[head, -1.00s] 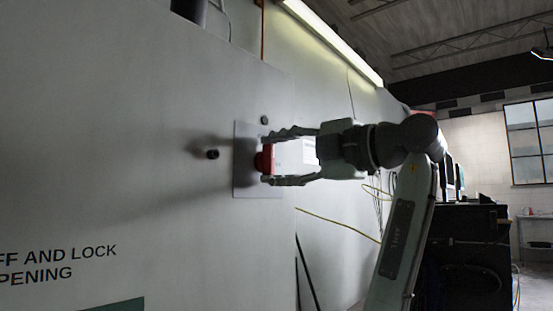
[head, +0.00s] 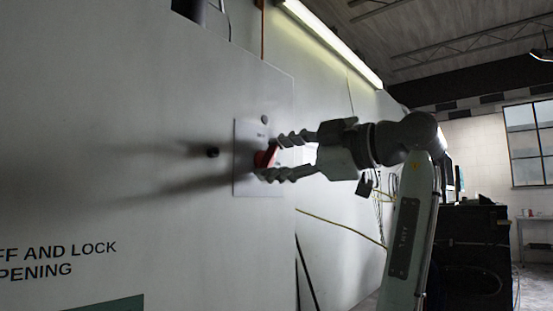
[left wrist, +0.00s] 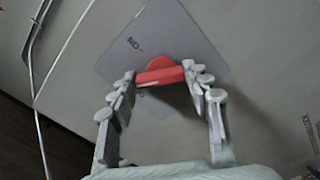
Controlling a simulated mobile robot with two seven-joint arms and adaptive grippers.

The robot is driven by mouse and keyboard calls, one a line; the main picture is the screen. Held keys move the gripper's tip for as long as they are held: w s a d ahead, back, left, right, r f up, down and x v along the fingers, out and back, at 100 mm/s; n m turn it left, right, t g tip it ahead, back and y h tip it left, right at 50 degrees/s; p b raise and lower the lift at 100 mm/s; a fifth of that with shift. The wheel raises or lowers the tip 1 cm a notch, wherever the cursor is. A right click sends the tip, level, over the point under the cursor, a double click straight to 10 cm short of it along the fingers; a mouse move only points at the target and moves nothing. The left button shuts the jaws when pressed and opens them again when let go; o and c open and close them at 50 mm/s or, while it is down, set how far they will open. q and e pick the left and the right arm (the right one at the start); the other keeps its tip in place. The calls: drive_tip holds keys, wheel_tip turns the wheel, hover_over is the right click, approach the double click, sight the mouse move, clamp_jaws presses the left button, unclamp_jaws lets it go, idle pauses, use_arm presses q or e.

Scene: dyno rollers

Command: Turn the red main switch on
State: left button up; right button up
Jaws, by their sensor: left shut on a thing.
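The red main switch (head: 265,156) sits on a light square plate (head: 243,180) on the large grey panel. Its handle looks tilted in the head view. In the left wrist view the red handle (left wrist: 160,76) lies between the two fingertips, with the plate (left wrist: 190,43) behind it. My left gripper (head: 270,157) is shut on the switch handle, one finger at each end. It also shows in the left wrist view (left wrist: 161,80). The fingers partly hide the switch in the head view. My right gripper is not in view.
A yellow cable (head: 340,224) runs along the wall below my arm. A dark cabinet (head: 470,245) stands at the right.

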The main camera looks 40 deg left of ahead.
use_arm(q)
drive_tip(key=m, duration=0.3)
drive_tip(key=shift+m, duration=0.9)
drive_tip(key=m, duration=0.2)
drive_tip(key=shift+w+f+m+p, duration=0.1)
drive_tip(key=shift+m+p, duration=0.2)
drive_tip(key=shift+p, duration=0.05)
drive_tip(key=shift+m, duration=0.5)
drive_tip(key=m, duration=0.3)
drive_tip(key=shift+p, duration=0.35)
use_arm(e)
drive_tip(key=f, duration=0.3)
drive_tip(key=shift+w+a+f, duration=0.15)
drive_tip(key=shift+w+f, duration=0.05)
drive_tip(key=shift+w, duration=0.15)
use_arm(q)
drive_tip(key=shift+f+m, duration=0.1)
drive_tip(key=shift+m, duration=0.2)
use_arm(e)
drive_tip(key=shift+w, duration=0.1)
use_arm(q)
drive_tip(key=o, duration=1.2)
drive_tip(key=shift+c, duration=0.2)
